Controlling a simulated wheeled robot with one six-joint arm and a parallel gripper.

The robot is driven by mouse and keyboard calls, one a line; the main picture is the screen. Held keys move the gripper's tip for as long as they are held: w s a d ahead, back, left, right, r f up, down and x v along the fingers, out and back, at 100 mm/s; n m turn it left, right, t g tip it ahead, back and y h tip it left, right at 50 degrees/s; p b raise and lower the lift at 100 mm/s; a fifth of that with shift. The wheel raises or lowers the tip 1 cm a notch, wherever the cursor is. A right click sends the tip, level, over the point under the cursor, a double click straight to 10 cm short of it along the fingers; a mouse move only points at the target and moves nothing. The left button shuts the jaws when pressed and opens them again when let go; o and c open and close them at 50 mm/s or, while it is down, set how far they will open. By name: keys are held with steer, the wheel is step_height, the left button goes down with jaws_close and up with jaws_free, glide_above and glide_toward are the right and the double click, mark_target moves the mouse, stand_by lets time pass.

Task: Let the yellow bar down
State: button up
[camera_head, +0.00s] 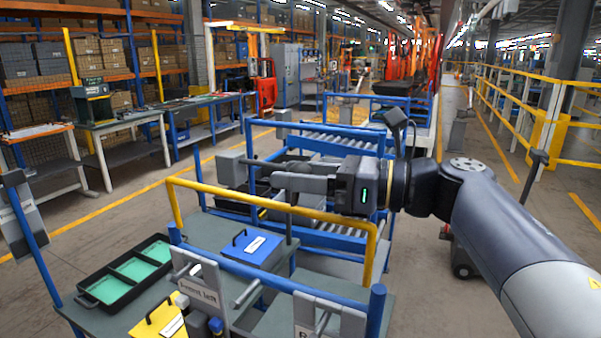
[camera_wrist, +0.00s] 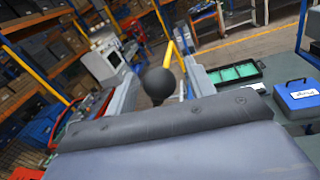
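The yellow bar (camera_head: 275,203) is a U-shaped rail standing raised across the workstation in the head view, with a leg at each end. In the wrist view a yellow length (camera_wrist: 178,58), likely the same bar, shows beyond a dark ball knob (camera_wrist: 158,84). My gripper (camera_head: 281,183) is just above and behind the bar's middle in the head view, pointing left. Whether the fingers hold anything is unclear.
Below the bar are a black tray (camera_head: 88,297) with green compartments, a blue box (camera_head: 250,247) and a yellow box (camera_head: 160,318). Blue rails (camera_head: 270,280) frame the bench. A roller conveyor (camera_head: 335,140) runs behind. A yellow guardrail (camera_head: 530,105) stands right of the aisle.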

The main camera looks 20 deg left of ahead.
jaws_close()
stand_by(0.3)
steer(key=shift+s, duration=0.1)
steer(key=s+n+b, duration=0.1)
steer(key=b, duration=0.2)
steer(key=shift+s+f, duration=0.2)
steer(key=s+f+n+t+h+b, duration=0.1)
steer(key=s+f+n+b, duration=0.3)
steer(key=s+n+b, duration=0.75)
step_height(320, 180, down, 11)
steer(key=s+a+n+t+h+b, duration=0.1)
steer(key=n+b, duration=0.5)
steer(key=b, duration=1)
steer(key=shift+s+a+t+b, duration=0.15)
steer(key=shift+s+t+b, duration=0.2)
steer(key=shift+s+t, duration=0.45)
steer(key=shift+f, duration=0.15)
steer(key=shift+o, duration=0.3)
jaws_free()
